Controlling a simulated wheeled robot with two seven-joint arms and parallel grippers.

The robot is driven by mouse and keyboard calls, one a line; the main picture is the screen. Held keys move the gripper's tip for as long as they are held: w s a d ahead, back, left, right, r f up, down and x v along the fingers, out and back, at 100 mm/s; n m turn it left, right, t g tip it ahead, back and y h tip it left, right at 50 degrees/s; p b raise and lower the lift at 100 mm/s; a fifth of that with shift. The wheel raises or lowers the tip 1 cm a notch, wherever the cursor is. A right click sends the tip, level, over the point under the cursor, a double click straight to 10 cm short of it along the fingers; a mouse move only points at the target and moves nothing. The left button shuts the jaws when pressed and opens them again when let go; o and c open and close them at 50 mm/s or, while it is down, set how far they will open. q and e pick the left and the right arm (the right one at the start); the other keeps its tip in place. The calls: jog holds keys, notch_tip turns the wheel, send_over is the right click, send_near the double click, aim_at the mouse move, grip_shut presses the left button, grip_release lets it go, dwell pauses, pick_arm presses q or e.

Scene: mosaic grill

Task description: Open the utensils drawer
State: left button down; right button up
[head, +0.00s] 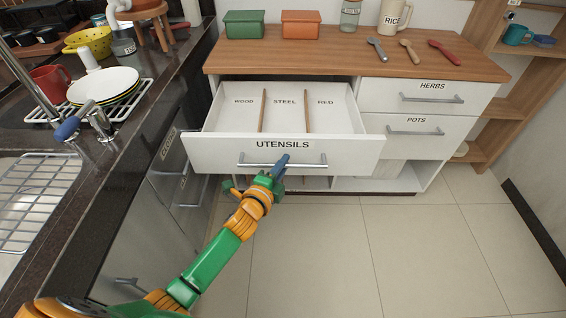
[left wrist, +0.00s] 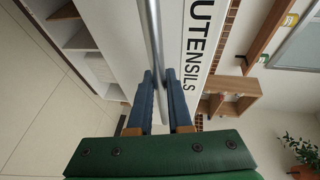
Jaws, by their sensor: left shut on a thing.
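The utensils drawer (head: 208,146) is pulled out from the wooden-topped cabinet. Its inside shows sections labelled WOOD, STEEL and RED, parted by wooden dividers, with no utensils in them. My left gripper (head: 282,161) is at the drawer's bar handle (head: 310,165). In the left wrist view the blue fingers of my left gripper (left wrist: 162,82) are shut around the handle bar (left wrist: 151,35), beside the UTENSILS label. My right gripper is not in either view.
Grey, wooden and red utensils (head: 445,52) lie on the countertop (head: 330,62). The HERBS drawer (head: 386,95) and POTS drawer (head: 386,125) are closed. A dark counter with a sink and plates (head: 103,84) runs along the left. The tiled floor (head: 420,250) in front is clear.

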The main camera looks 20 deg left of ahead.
pick_arm(q)
jog(key=shift+s+d, duration=0.1)
jog(key=shift+s, duration=0.15)
jog(key=c, duration=0.8)
grip_release()
jog(key=shift+c, duration=0.2)
jog(key=d+p+v, duration=0.1)
jog(key=v, duration=0.6)
jog(key=shift+a, duration=0.5)
jog(key=shift+s+f, duration=0.1)
jog(key=shift+f, duration=0.05)
